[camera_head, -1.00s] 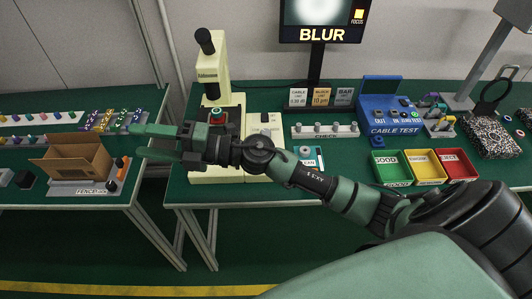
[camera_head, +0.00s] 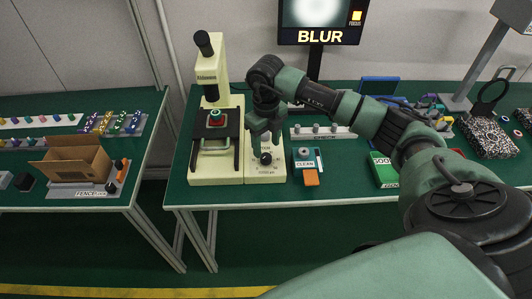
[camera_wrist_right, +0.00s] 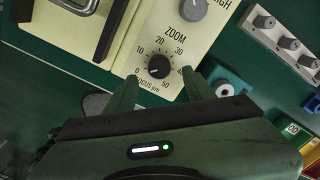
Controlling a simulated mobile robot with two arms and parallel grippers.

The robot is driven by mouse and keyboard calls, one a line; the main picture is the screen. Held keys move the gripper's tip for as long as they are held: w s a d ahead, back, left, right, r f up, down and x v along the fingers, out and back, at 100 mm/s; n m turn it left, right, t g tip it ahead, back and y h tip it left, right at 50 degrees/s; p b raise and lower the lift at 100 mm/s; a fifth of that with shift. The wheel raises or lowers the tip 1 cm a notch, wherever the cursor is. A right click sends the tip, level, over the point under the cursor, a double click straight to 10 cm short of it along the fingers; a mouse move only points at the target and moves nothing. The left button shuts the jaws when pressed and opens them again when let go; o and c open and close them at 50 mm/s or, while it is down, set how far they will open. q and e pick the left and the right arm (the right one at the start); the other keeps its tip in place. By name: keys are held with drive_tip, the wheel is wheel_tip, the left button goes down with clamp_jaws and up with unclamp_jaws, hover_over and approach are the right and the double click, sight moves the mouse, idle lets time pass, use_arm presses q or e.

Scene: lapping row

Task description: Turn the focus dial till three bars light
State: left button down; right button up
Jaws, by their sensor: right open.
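The focus dial (camera_head: 266,158) is a black knob on the cream panel beside the microscope (camera_head: 209,95). In the right wrist view the dial (camera_wrist_right: 158,66) has a white pointer mark and a printed scale from 0 to 50. My right gripper (camera_head: 265,143) is over the panel, pointing down at the dial. In the right wrist view the open fingers (camera_wrist_right: 157,78) stand on either side of the dial; contact cannot be told. The monitor (camera_head: 320,22) reads BLUR, with one yellow block lit above the word FOCUS. My left gripper is out of view.
A grey zoom knob (camera_wrist_right: 193,9) sits just above the dial on the same panel. Right of the panel are the CLEAN holder (camera_head: 305,158) and the CHECK rack (camera_head: 330,133). The green GOOD bin (camera_head: 381,170) is partly covered by my arm.

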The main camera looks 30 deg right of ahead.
sight(266, 156)
wheel_tip(266, 156, down, 5)
drive_tip(key=shift+r+p, duration=0.1)
drive_tip(key=shift+p, duration=0.2)
drive_tip(key=shift+c, duration=0.3)
clamp_jaws()
